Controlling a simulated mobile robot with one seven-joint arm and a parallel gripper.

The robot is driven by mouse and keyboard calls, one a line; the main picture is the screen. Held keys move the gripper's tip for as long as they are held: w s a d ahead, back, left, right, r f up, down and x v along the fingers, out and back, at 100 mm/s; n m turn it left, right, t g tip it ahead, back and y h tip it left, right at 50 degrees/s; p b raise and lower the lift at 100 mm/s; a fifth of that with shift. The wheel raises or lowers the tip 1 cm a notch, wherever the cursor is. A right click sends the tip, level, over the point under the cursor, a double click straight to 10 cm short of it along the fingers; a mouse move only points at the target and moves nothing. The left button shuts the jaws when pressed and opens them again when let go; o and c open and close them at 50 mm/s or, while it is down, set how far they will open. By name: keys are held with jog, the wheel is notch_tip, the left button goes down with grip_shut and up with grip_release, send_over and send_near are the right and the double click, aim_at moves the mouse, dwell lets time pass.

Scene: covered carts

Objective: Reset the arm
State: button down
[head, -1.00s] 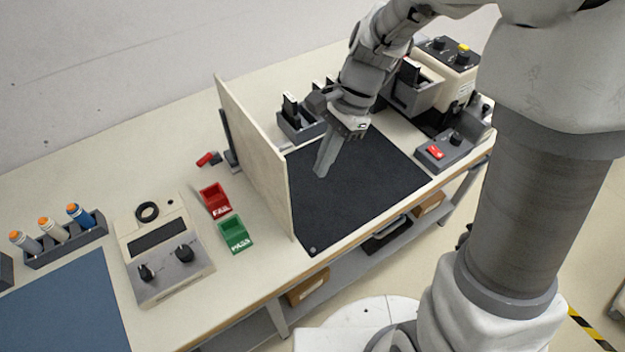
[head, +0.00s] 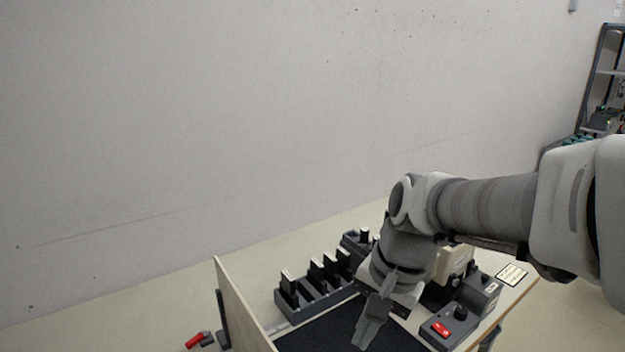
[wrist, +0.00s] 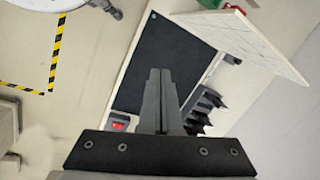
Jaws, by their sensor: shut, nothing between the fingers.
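My gripper (head: 366,334) is shut and empty. In the head view its fingers point down above the black mat (head: 318,336), near the bottom edge of the picture. Part of the mat is hidden by my arm and cut off by the head picture's lower edge.
A dark slotted rack (head: 318,300) with several upright pieces stands behind the mat. An upright panel (head: 240,308) borders it on the left. A grey box with a red switch (head: 441,330) stands at right. A red-handled item (head: 195,341) lies left of the panel.

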jog(key=s+d+r+n+t+h, duration=0.2)
jog(key=s+d+r+n+t, duration=0.2)
jog(key=s+d+n, duration=0.2)
jog(key=shift+s+d+r+n+t, duration=0.15)
jog(key=shift+s+r+n+t, duration=0.2)
jog(key=shift+s, duration=0.55)
dwell(0.4)
